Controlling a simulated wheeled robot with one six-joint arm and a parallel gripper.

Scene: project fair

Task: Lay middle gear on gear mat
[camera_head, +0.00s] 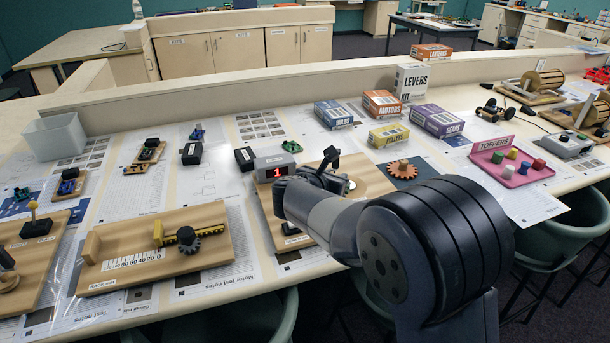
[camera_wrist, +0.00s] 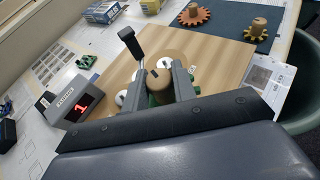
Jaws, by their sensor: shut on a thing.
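The middle gear (camera_wrist: 158,98) is green with a wooden knob (camera_wrist: 159,82). It is mostly hidden by my fingers in the wrist view. My gripper (camera_wrist: 162,78) is shut on the knob, over the wooden gear board (camera_wrist: 118,72). White round hubs show beside the fingers. Whether the gear is clear of the board I cannot tell. The dark gear mat (camera_wrist: 228,22) lies beyond the board. An orange gear (camera_wrist: 194,14) and a yellow gear (camera_wrist: 257,29), each with a wooden knob, lie on it. In the head view the mat (camera_head: 427,168) and the orange gear (camera_head: 402,174) are right of my arm.
A black crank handle (camera_wrist: 131,45) rises from the board close to my fingers. A grey counter box (camera_head: 275,168) reading 1 stands at the board's left. Boxes, such as the yellow pulleys box (camera_head: 389,135), stand behind the mat. A pink tray (camera_head: 508,168) stands further right.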

